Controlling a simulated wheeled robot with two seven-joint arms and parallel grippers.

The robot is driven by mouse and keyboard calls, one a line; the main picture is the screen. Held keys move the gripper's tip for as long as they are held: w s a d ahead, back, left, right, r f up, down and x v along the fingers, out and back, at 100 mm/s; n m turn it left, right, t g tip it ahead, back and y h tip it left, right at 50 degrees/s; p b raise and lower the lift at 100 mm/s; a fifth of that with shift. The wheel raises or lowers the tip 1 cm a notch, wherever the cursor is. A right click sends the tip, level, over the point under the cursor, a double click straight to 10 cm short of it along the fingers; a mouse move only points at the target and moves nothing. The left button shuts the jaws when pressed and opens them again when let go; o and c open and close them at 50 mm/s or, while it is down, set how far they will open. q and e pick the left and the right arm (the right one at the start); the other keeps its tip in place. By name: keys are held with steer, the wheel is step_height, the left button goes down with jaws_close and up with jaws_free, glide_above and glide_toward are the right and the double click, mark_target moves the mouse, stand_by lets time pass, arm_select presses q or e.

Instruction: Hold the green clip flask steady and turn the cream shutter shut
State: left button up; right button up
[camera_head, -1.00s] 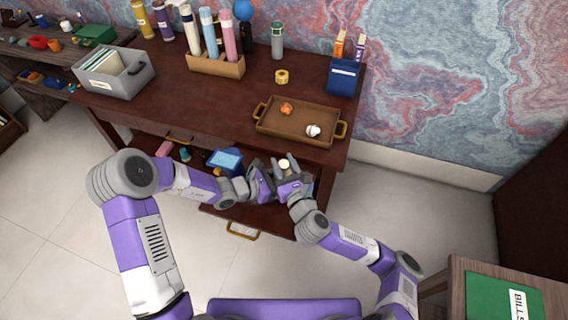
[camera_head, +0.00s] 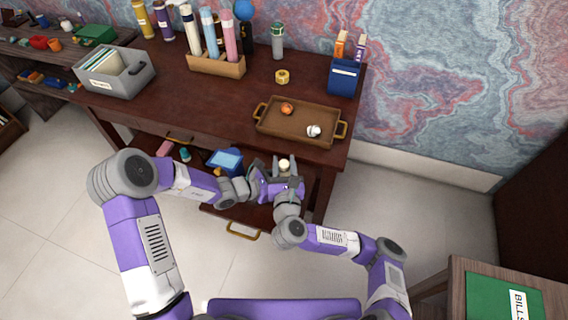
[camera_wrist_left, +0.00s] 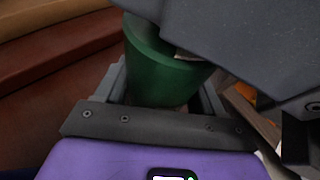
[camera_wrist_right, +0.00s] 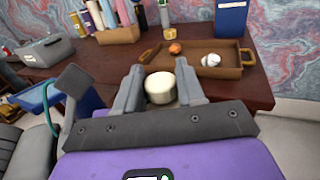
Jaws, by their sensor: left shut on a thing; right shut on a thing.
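The green clip flask (camera_wrist_left: 160,70) fills the middle of the left wrist view, between the jaws of my left gripper (camera_wrist_left: 165,95), which is shut on it. The cream shutter (camera_wrist_right: 160,86) shows in the right wrist view as a round cap between the fingers of my right gripper (camera_wrist_right: 160,85), which is shut on it. In the head view the cream shutter (camera_head: 284,164) shows as a small pale top above my grippers, in front of the desk. The flask's body is mostly hidden there by my grippers.
A brown tray (camera_head: 266,128) with an orange item (camera_head: 287,109) and a white item (camera_head: 313,131) sits on the desk's right end. An open drawer with a blue box (camera_head: 226,161) lies below. A bottle rack (camera_head: 215,66) and a grey file box (camera_head: 112,84) stand farther back.

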steer(key=o, duration=0.9)
steer(key=shift+d+f, duration=0.1)
steer(key=shift+o, duration=0.2)
steer(key=s, duration=0.7)
steer(key=shift+s+d, duration=0.2)
steer(key=shift+s, duration=0.05)
